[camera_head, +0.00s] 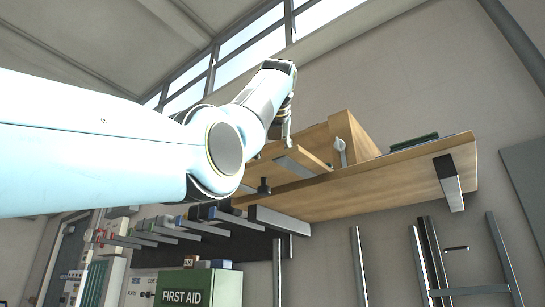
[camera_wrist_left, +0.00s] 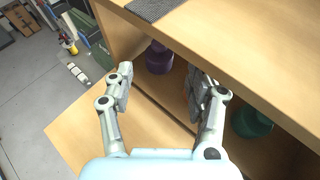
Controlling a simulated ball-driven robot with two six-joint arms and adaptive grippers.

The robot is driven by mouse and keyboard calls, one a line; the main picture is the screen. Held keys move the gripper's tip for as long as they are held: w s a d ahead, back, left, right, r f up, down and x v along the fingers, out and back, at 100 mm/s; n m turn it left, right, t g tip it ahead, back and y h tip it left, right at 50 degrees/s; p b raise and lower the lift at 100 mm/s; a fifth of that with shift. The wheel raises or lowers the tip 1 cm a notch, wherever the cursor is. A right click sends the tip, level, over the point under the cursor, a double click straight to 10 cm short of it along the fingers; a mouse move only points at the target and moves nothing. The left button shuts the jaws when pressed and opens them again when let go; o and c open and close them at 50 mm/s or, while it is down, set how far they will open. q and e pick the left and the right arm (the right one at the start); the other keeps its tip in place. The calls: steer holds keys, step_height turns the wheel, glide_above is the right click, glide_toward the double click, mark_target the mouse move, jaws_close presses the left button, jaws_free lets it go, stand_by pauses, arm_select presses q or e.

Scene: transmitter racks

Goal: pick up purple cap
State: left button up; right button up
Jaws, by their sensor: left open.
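The purple cap (camera_wrist_left: 159,58) is in the left wrist view, on the wooden surface inside the cabinet, just beyond the fingers and slightly left of the middle between them. My left gripper (camera_wrist_left: 160,84) is open, with its two fingers apart and nothing between them. I cannot make out the purple cap in the head view. My right gripper is in neither view.
A green object (camera_wrist_left: 250,122) stands in the cabinet right of my fingers. The cabinet's top board (camera_wrist_left: 235,50) runs close above the right finger. An open wooden door or flap (camera_wrist_left: 100,122) lies below. In the head view a wooden shelf (camera_head: 400,175) extends right, with a green first aid box (camera_head: 200,284) below.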

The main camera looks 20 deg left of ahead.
arm_select(q)
steer(key=p+x, duration=0.2)
steer(key=x, duration=0.1)
steer(key=shift+w+a, duration=0.15)
steer(key=shift+w, duration=0.15)
steer(key=p+x, duration=0.1)
steer(key=x, duration=0.2)
steer(key=shift+f, duration=0.1)
steer(key=shift+w+a+f+p, duration=0.1)
steer(key=shift+w+f+p, duration=0.1)
steer(key=shift+p, duration=0.1)
steer(key=shift+w, duration=0.1)
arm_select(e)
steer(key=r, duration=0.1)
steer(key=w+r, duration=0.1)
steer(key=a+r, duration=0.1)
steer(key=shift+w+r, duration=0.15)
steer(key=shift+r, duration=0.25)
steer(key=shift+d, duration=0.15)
arm_select(q)
jaws_close()
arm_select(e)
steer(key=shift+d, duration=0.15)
